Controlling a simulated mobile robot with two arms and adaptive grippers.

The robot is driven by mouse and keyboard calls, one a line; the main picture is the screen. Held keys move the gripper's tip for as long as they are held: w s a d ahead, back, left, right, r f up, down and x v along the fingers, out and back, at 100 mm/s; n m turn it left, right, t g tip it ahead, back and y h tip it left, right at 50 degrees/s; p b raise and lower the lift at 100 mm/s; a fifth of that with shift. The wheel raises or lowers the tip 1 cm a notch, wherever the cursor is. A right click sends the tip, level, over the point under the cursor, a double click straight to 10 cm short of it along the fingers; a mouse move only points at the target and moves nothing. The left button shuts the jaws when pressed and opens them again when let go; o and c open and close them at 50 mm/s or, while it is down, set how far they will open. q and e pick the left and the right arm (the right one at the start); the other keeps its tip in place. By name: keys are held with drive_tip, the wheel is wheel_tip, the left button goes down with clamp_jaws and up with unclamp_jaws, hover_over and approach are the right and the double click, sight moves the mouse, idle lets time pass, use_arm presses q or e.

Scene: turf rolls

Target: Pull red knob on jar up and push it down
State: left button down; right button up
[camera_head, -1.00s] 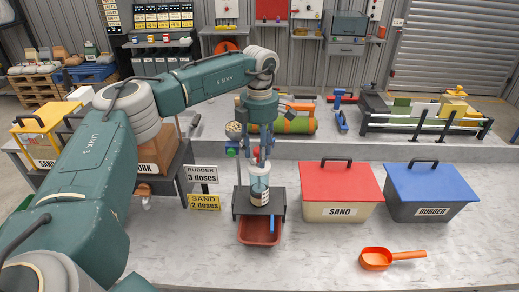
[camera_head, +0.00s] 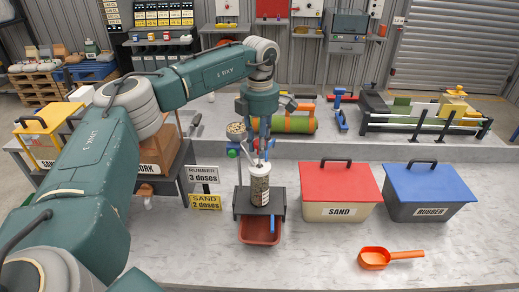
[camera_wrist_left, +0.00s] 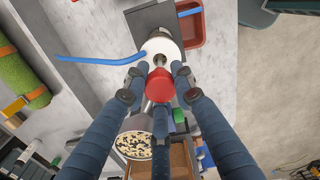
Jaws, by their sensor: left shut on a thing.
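The jar (camera_head: 260,187) stands upright on a small dark stand (camera_head: 240,209) and looks filled with speckled material. In the left wrist view its white top (camera_wrist_left: 152,48) surrounds the shaft of the red knob (camera_wrist_left: 159,86). My left gripper (camera_head: 262,152) points straight down over the jar. In the left wrist view its fingers (camera_wrist_left: 160,84) are shut on the red knob. The knob is mostly hidden by the fingers in the head view. I cannot tell exactly how high the knob sits above the jar. My right gripper is not in view.
A sand bin (camera_head: 338,212) with a red lid and a rubber bin (camera_head: 430,212) with a blue lid stand to the right. An orange scoop (camera_head: 376,258) lies in front. A green knob (camera_wrist_left: 178,115) is close to the fingers.

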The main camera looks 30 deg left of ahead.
use_arm(q)
wheel_tip(320, 180, up, 2)
drive_tip(key=shift+r, duration=0.1)
drive_tip(key=shift+w, duration=0.2)
drive_tip(key=c, duration=1.7)
unclamp_jaws()
drive_tip(key=shift+o, duration=1.3)
drive_tip(key=shift+s+d, duration=0.1)
drive_tip(key=shift+s, duration=0.05)
wheel_tip(320, 180, up, 12)
